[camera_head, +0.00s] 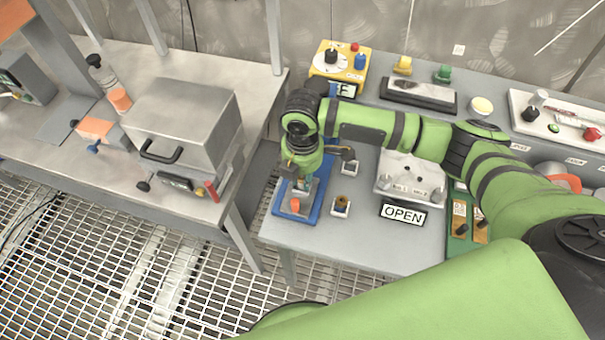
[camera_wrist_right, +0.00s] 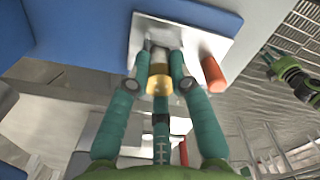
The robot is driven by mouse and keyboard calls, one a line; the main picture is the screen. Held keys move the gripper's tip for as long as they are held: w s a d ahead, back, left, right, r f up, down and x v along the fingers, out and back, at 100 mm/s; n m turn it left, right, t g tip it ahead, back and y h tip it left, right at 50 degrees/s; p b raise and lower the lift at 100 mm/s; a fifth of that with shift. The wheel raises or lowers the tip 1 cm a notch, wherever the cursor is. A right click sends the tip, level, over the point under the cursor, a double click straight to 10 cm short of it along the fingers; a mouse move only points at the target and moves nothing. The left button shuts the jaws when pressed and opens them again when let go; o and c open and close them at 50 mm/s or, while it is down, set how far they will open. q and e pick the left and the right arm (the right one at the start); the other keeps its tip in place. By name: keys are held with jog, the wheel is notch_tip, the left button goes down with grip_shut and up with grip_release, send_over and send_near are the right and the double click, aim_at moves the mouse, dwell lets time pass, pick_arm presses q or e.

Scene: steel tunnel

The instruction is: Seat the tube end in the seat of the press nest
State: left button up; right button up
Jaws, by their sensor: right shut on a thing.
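The press nest (camera_head: 311,212) is a blue base with a light grey plate, at the near left corner of the right bench. In the right wrist view its pale plate (camera_wrist_right: 205,42) lies just beyond my fingertips. My right gripper (camera_head: 299,184) points down over the plate. In the right wrist view its teal fingers (camera_wrist_right: 160,80) are shut on the tube end (camera_wrist_right: 157,87), a small part with a brass-coloured band. The tube end's far tip meets or nearly meets the plate; the seat is hidden, so contact is unclear. My left gripper (camera_wrist_right: 270,60) seems to show small at the right wrist view's edge.
A small holder with a brass-coloured part (camera_head: 341,204) and an OPEN sign (camera_head: 403,214) stand to the right. A grey box (camera_head: 180,120) is on the left bench, across a gap.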

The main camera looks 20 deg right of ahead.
jog(key=o, duration=0.9)
jog(key=shift+f, duration=0.15)
notch_tip(320, 180, up, 12)
jog(key=shift+r+b, duration=0.2)
jog(key=shift+b, duration=0.75)
